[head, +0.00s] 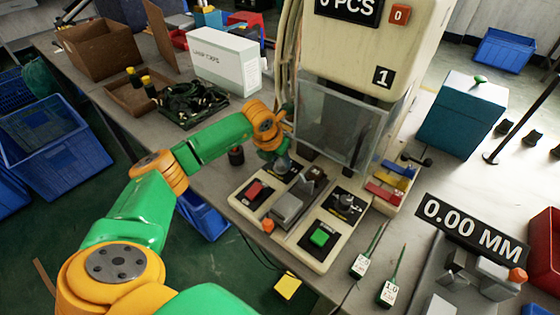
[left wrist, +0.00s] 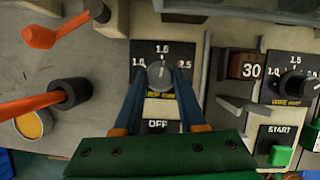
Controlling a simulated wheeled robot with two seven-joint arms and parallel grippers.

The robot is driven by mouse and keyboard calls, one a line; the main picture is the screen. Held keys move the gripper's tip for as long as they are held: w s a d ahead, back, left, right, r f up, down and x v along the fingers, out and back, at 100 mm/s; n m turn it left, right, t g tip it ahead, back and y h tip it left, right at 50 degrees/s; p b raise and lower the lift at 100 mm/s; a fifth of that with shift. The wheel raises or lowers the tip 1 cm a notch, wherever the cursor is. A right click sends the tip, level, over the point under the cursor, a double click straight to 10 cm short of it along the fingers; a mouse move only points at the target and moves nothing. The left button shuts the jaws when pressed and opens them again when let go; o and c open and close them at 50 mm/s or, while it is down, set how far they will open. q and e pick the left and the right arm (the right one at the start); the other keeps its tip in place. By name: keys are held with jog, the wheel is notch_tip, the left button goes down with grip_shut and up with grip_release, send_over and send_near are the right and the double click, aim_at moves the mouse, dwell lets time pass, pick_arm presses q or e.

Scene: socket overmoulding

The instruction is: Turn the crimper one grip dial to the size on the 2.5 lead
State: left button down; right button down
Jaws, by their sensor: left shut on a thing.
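The dial (left wrist: 160,75) under my left gripper is a grey knob on a black plate marked 1.0, 1.5 and 2.5. Its pointer seems to face up, near 1.5. My left gripper (left wrist: 160,88) is shut on this knob, one blue finger on each side; in the head view the gripper (head: 280,163) reaches down to the crimper's (head: 238,198) back left and mostly hides the dial. A second dial (left wrist: 300,85) with similar marks is farther right. Two tagged leads lie at the front: one tag (head: 388,292) reads 1.0, the other (head: 361,263) is too small to read surely. My right gripper is not seen.
The press head (head: 355,50) and its clear guard (head: 340,123) stand close right of my left gripper. A red switch (head: 255,190) and a green START button (head: 319,237) sit on the crimper base. A cable tray (head: 190,100) and white box (head: 226,60) are behind.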

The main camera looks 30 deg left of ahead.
pick_arm(q)
jog(key=m+h+b, duration=0.1)
jog(key=m, duration=0.1)
jog(key=m+b, duration=0.1)
jog(key=m, duration=0.1)
jog(key=shift+w+a+m+h, duration=0.1)
jog(key=shift+a+m+h, duration=0.05)
jog(key=shift+m+h, duration=0.2)
jog(key=m+g+h+b, duration=0.1)
jog(key=m+h, duration=0.1)
jog(key=m, duration=0.3)
jog(key=shift+m+g, duration=0.3)
jog(key=shift+m, duration=0.05)
jog(key=shift+c, duration=2.4)
grip_release()
jog(key=shift+w, duration=0.1)
jog(key=v, duration=0.7)
jog(key=shift+b, duration=0.4)
